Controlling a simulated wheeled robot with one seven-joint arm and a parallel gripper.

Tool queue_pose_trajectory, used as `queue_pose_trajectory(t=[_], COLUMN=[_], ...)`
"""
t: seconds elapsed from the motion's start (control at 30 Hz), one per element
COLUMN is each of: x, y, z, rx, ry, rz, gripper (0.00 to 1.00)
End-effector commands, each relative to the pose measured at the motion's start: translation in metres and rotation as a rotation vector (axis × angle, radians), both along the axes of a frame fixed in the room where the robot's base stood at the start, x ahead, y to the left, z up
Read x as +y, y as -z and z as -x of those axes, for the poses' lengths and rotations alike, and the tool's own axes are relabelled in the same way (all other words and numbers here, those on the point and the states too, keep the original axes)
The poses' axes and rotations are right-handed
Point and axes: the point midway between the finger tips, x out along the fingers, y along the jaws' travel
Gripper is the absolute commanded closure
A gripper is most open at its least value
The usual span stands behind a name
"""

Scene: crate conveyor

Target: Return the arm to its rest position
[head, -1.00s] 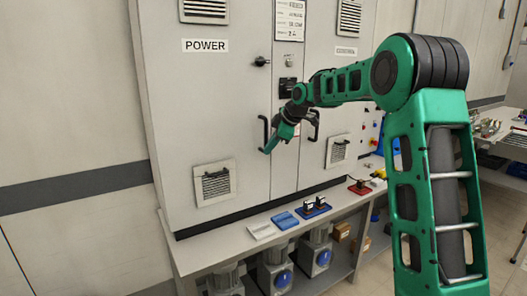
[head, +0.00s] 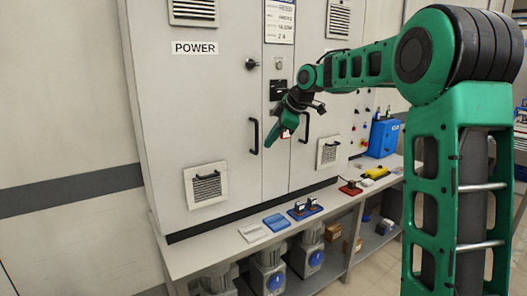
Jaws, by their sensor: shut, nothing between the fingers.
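My green arm reaches from the right across the front of a tall grey cabinet (head: 215,110). My gripper (head: 272,144) points down and to the left, in front of the cabinet doors, between the two black door handles. It looks apart from the left handle (head: 254,136); the right handle (head: 305,127) is just to its right. The fingers are small in this view and look closed, with nothing seen held. Both cabinet doors are shut.
A narrow bench (head: 190,257) runs below the cabinet. It bears a white tray (head: 253,233), a blue tray (head: 276,222), a red-based part (head: 350,188), a yellow item (head: 377,171) and a blue box (head: 383,138). Motors stand on the lower shelf. Floor at lower right is clear.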

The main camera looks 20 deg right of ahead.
Motion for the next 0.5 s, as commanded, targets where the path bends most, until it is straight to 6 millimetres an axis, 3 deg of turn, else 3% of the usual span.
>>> queue_pose_trajectory(t=[0.2,0.4,0.5], x=[-0.005,-0.006,-0.013], y=[-0.018,-0.020,-0.016], z=[0.012,0.016,0.030], rx=[0.000,0.005,0.034], ry=[-0.002,0.004,0.062], rz=[0.000,-0.001,-0.011], gripper=[1.00,1.00,1.00])
